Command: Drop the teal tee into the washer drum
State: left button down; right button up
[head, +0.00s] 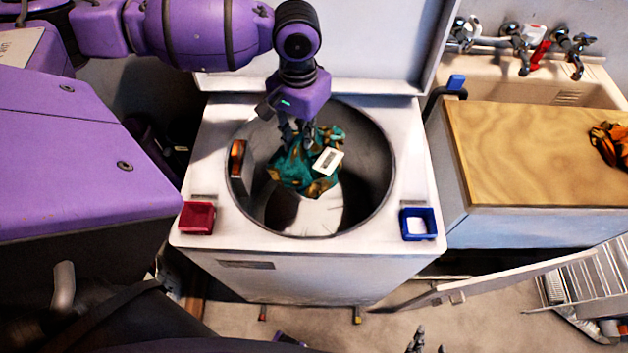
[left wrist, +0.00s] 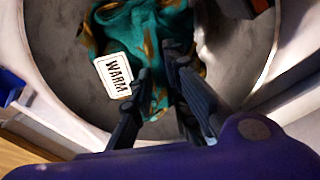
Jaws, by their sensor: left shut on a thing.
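The teal tee (head: 292,172), crumpled with orange-brown patches and a white tag reading "WARM" (head: 328,161), hangs from my left gripper (head: 297,137) within the round opening of the washer drum (head: 372,170). My left gripper points down and is shut on the tee's upper part. In the left wrist view the tee (left wrist: 158,25) is between and beyond the fingers (left wrist: 155,75), with the grey drum wall around it. The drum floor shows below the tee, partly hidden by it. Only the fingertips of my right gripper (head: 428,342) show at the bottom edge, apart and empty.
A red tray (head: 197,218) and a blue tray (head: 418,224) sit on the washer's front corners. An orange-and-black item (head: 238,160) is at the drum's left rim. A wooden board (head: 530,150) bears an orange cloth (head: 611,143) beside the sink (head: 540,85). The raised lid (head: 370,45) stands behind.

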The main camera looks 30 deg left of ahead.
pick_arm(q)
jog(key=c, duration=1.6)
grip_release()
jog(key=shift+r, duration=0.15)
notch_tip(320, 180, up, 12)
jog(key=shift+r, duration=0.1)
